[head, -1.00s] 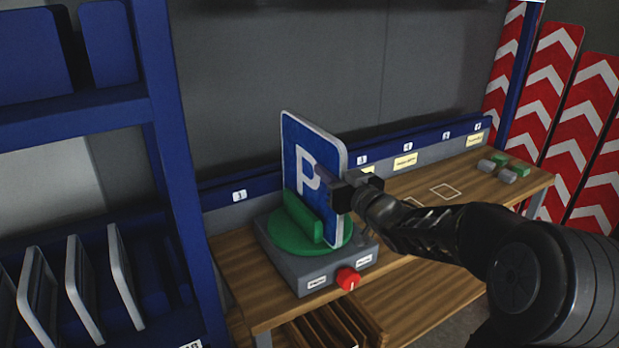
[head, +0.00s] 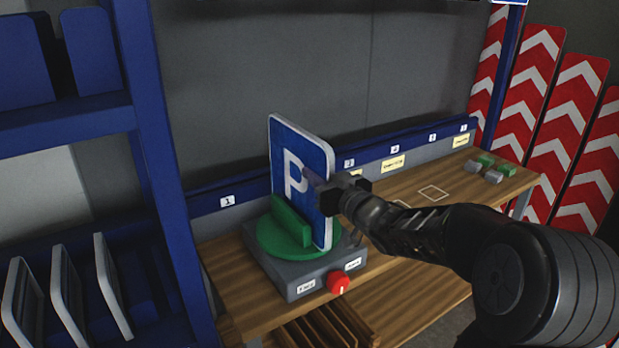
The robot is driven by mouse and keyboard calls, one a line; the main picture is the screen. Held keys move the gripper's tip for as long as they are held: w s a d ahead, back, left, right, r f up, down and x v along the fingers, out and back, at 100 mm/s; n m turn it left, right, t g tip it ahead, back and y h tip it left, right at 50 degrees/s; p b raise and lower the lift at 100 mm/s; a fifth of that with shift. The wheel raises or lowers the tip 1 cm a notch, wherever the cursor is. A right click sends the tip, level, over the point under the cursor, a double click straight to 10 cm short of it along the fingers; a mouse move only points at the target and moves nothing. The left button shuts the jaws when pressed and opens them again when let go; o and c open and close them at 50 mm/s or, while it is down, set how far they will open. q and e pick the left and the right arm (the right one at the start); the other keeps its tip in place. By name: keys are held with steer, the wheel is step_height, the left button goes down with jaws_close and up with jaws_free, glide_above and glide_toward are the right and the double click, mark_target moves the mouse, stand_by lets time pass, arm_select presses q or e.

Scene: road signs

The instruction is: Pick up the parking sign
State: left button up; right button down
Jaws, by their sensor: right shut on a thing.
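The parking sign (head: 290,160) is a blue square plate with a white P and a pale edge. It stands upright in the green holder (head: 287,222) on a round green disc, on top of a grey box (head: 300,280) with a red knob (head: 338,283). My right gripper (head: 318,188) comes in from the right and is shut on the right edge of the parking sign, about halfway up. The fingers cover a small part of the sign's face. My left gripper is not in view.
The wooden bench (head: 400,240) runs to the right, with small grey and green blocks (head: 490,168) at its far end. A blue rack (head: 165,150) with several plates stands at the left. Red-and-white chevron boards (head: 530,105) lean at the right.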

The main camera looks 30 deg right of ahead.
mark_target(315, 139)
step_height(315, 139, up, 9)
steer(key=shift+a+f+p, duration=0.1)
steer(key=shift+a+p, duration=0.05)
steer(key=shift+p, duration=0.75)
steer(key=shift+r, duration=0.5)
stand_by(0.5)
